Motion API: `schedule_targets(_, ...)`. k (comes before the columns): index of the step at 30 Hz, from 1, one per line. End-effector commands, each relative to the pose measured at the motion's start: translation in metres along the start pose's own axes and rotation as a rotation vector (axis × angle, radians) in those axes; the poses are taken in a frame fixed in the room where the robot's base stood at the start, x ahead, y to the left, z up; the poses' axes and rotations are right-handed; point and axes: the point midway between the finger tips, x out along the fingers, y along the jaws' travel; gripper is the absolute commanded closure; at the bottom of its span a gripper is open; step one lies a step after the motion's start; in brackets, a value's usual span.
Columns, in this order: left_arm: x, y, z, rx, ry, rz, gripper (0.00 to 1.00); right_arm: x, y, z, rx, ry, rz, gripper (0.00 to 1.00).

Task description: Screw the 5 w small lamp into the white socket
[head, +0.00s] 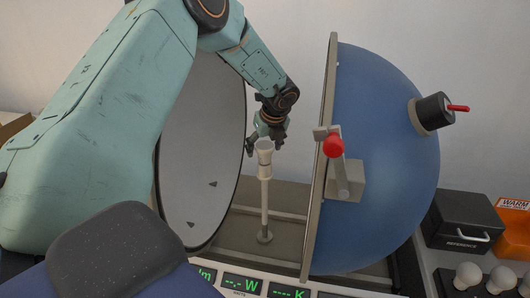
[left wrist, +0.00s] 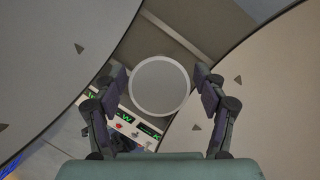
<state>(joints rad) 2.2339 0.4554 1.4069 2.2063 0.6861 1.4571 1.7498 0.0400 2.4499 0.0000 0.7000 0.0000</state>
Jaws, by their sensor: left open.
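A pale flared piece with a round flat top (head: 264,144), which looks like the small lamp, stands upright on the white socket (head: 265,170) at the top of a thin post. I cannot tell how far it is seated. In the left wrist view its round grey face with a light rim (left wrist: 159,86) sits between the fingers. My left gripper (head: 265,138) is open above and around the lamp's top. Gaps show between the lamp and both fingers in the left wrist view (left wrist: 162,84). My right gripper is not in view.
The post stands between the opened sphere halves: a pale disc-like inner face (head: 200,150) left and a blue shell (head: 385,160) right. A panel with green displays (head: 240,284) lies in front. White bulbs (head: 467,275), a black box (head: 462,222) and an orange bin (head: 514,232) are at right.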

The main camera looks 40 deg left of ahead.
Motion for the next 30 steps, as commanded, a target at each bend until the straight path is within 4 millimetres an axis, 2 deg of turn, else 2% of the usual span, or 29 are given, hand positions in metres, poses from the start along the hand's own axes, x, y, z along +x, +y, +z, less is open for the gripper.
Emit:
schedule_targets(1, 0.003, -0.001, -0.001, -0.070, -0.003, 0.030, 0.28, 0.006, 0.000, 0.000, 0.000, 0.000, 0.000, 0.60)
schedule_targets(9, 0.003, 0.002, 0.000, -0.503, -0.002, 0.208, 0.28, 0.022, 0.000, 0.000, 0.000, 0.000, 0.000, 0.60)
schedule_targets(18, 0.003, 0.004, 0.000, -0.872, 0.000, 0.361, 0.28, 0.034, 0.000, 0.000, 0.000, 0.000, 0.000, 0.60)
schedule_targets(22, 0.001, 0.005, 0.000, -0.941, 0.001, 0.390, 0.28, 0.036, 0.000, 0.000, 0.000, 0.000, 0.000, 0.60)
schedule_targets(30, 0.000, 0.005, 0.000, -0.948, 0.001, 0.393, 0.28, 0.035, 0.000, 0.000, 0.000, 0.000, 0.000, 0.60)
